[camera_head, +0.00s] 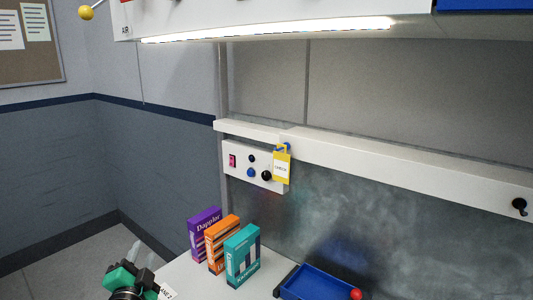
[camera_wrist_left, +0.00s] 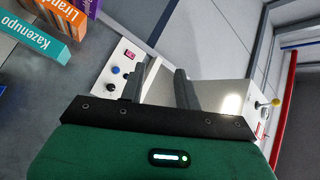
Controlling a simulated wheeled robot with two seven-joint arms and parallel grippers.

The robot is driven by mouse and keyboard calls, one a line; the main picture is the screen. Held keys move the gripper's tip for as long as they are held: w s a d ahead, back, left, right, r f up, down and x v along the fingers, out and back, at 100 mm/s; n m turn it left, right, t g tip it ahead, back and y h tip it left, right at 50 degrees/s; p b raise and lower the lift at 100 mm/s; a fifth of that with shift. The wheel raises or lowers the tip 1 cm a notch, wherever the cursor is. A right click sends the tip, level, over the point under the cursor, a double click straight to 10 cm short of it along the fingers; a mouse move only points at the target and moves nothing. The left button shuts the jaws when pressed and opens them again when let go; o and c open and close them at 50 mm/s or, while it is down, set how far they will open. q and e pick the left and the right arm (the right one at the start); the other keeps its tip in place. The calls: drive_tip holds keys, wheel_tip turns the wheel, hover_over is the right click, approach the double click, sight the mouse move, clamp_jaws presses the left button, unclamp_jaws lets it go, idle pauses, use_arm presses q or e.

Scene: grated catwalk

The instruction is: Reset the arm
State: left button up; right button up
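My left gripper (camera_head: 133,272), with green and dark parts, shows at the bottom left of the head view, left of the boxes on the worktop. In the left wrist view its two dark fingers (camera_wrist_left: 162,85) stand apart with nothing between them, so it is open and empty. The rest of my left arm is largely out of the picture. My right arm and gripper are in neither view.
Purple (camera_head: 204,233), orange (camera_head: 221,244) and teal (camera_head: 243,256) boxes stand on the white worktop (camera_head: 187,274). Right of them are a blue tray (camera_head: 318,284) and a red ball (camera_head: 356,294). A switch panel (camera_head: 243,166) with a yellow tag (camera_head: 282,167) is behind.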

use_arm(q)
drive_tip(key=s+d+f+n+g, duration=0.1)
drive_tip(key=s+f+n+g, duration=0.25)
drive_tip(key=s+f, duration=0.45)
drive_tip(key=s+d+f+n+g, duration=0.15)
drive_tip(key=s+f+g, duration=0.4)
drive_tip(key=f, duration=0.55)
drive_tip(key=s+d+f+n+g+h, duration=0.1)
drive_tip(key=s+d+f+n+g, duration=0.2)
drive_tip(key=s, duration=0.7)
drive_tip(key=s+f+g+h, duration=0.25)
drive_tip(key=s+f, duration=0.25)
drive_tip(key=s, duration=0.4)
wheel_tip(320, 180, down, 31)
drive_tip(key=g, duration=0.2)
drive_tip(key=s+a+f+g+y, duration=0.1)
drive_tip(key=s+a+f, duration=0.2)
drive_tip(key=s+f, duration=1.6)
drive_tip(key=shift+s+f, duration=0.3)
